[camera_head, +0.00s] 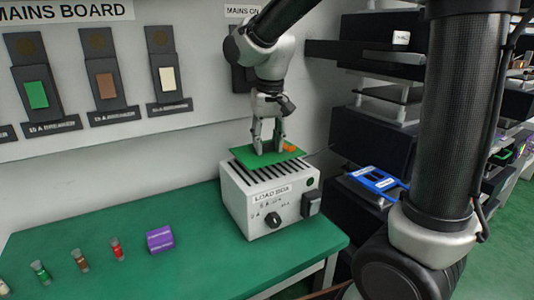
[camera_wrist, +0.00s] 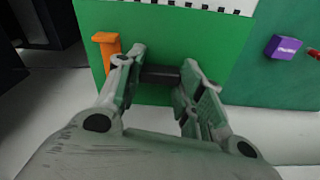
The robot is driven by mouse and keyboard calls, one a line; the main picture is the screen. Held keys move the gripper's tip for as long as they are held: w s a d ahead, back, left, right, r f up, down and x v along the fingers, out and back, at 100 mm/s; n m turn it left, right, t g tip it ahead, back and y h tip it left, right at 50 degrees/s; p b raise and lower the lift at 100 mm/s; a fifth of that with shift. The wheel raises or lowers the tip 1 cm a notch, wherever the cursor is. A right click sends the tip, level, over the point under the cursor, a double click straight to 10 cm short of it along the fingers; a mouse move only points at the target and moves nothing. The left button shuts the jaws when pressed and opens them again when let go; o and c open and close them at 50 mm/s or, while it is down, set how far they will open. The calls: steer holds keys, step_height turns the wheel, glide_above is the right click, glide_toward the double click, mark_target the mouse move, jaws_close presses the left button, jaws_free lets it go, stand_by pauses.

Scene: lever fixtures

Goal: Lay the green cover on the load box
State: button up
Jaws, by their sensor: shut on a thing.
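The green cover (camera_head: 247,158) is a flat green plate over the slotted top of the white load box (camera_head: 243,200). In the head view it seems to lie on or just above the box top; I cannot tell whether it touches. The box's front slots show uncovered. In the wrist view the green cover (camera_wrist: 195,32) fills the upper middle, with a dark handle bar (camera_wrist: 160,75) and an orange piece (camera_wrist: 106,50) on it. My gripper (camera_head: 268,148) is shut on the dark handle, its fingers on either side; it also shows in the wrist view (camera_wrist: 160,78).
The load box stands at the right of the green bench (camera_head: 180,255). A purple block (camera_head: 160,239) and several small coloured fuses (camera_head: 80,260) lie to the left. The breaker board (camera_head: 90,75) is on the wall behind. Dark shelves (camera_head: 375,135) with a blue frame (camera_head: 377,180) stand at right.

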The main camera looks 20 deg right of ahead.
mark_target(267, 151)
steer(key=shift+w+f, duration=0.15)
steer(key=shift+f, duration=1.7)
steer(key=o, duration=1.2)
steer(key=shift+f, duration=0.15)
steer(key=shift+c, duration=0.2)
step_height(267, 151, up, 11)
steer(key=s, duration=0.1)
steer(key=s+d+f+t, duration=0.1)
steer(key=s+d+f, duration=0.1)
steer(key=s+d, duration=0.5)
steer(key=s+d+f+t, duration=0.1)
steer(key=s+d+t, duration=0.1)
steer(key=s+d, duration=0.5)
steer(key=s, duration=0.6)
steer(key=shift+d+f, duration=0.35)
steer(key=shift+d, duration=0.05)
